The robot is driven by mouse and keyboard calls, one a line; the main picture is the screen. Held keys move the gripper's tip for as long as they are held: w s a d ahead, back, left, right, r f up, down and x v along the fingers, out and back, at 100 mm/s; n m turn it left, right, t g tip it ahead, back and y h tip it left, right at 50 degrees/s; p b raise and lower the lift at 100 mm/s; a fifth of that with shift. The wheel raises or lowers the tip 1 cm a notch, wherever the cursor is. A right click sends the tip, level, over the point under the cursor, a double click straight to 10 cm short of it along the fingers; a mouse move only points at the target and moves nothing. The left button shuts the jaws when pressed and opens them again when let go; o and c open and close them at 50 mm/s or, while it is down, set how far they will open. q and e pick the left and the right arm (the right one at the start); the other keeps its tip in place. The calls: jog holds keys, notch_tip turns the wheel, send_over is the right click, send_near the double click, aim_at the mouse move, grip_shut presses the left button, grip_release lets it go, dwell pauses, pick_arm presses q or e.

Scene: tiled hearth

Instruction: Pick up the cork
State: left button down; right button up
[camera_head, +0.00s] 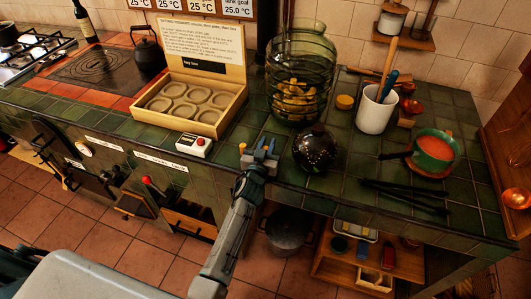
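A round, squat, yellow-tan piece that looks like the cork (345,102) lies on the green tiled counter (262,120), just right of the big green glass jar (300,75). A much smaller tan bit (242,147) sits near the counter's front edge; I cannot tell what it is. My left gripper (264,147) is over the front edge of the counter, just right of that bit. Its blue-tipped fingers look apart, with nothing clearly between them. It is well in front of the cork and to its left. My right gripper is not in view.
A dark round pot (314,149) stands right of my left gripper. A white crock with utensils (375,110) stands behind it, right of the cork. A green pan (434,152) and black tools (405,193) lie to the right. An open box (190,100) and a white device (194,145) are left.

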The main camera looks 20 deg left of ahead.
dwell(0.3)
pick_arm(q)
jog(key=shift+r+p, duration=0.75)
jog(key=shift+r, duration=0.1)
notch_tip(320, 180, up, 2)
jog(key=shift+r+p, duration=0.1)
jog(key=shift+p, duration=0.75)
jog(key=s+r+p, duration=0.1)
jog(key=s+p, duration=0.3)
jog(key=s, duration=1.2)
jog(key=shift+d, duration=0.25)
